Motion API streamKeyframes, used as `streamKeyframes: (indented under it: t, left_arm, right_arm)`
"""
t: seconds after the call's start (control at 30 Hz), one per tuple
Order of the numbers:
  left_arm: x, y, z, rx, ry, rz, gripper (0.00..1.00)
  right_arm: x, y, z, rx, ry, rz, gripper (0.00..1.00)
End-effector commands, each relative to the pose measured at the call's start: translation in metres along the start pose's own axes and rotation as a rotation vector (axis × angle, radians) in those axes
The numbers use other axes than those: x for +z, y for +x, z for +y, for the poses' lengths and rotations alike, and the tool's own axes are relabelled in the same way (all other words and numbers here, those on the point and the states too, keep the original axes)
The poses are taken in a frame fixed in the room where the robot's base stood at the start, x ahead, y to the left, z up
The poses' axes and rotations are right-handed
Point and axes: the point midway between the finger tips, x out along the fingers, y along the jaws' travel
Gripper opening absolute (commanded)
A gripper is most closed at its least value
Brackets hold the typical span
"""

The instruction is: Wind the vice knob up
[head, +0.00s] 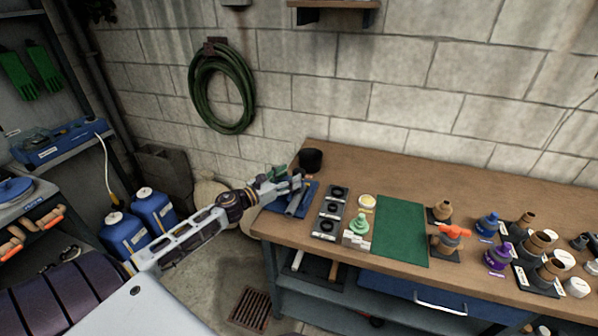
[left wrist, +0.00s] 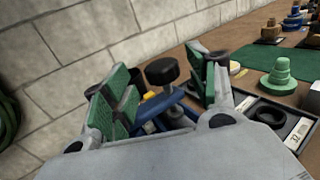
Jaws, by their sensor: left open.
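The vice knob (left wrist: 162,70) is black and round, on a grey stem above a blue vice body (left wrist: 158,108) in the left wrist view. In the head view the black knob (head: 311,157) stands at the bench's left end, just beyond my left gripper (head: 284,180). The blue vice (head: 296,205) is partly covered by the gripper. In the left wrist view my left gripper (left wrist: 160,82) is open, with a green-padded finger on each side of the knob in the picture. I cannot tell whether the knob lies between the pads or beyond them. My right gripper is not in view.
Right of the vice are a tray of black rings (head: 318,229), a green stacked piece (head: 359,226) and a green mat (head: 402,231). Several coloured fittings stand farther right. The block wall (head: 330,100) rises behind the wooden bench (head: 400,172). The mat is clear.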

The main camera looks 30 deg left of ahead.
Motion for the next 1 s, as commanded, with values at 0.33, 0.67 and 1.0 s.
streamKeyframes:
  t: [0.33, 0.67, 1.0]
  left_arm:
    - [0.001, 0.021, 0.001, 0.001, 0.000, 0.000, 0.59]
    - [0.001, 0.040, 0.000, 0.001, -0.001, -0.001, 0.59]
    - [0.000, 0.050, 0.000, 0.000, 0.000, 0.001, 0.59]
  right_arm:
    - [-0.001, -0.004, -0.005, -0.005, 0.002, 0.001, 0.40]
    - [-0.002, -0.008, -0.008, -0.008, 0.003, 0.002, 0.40]
    - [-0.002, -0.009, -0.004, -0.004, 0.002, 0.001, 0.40]
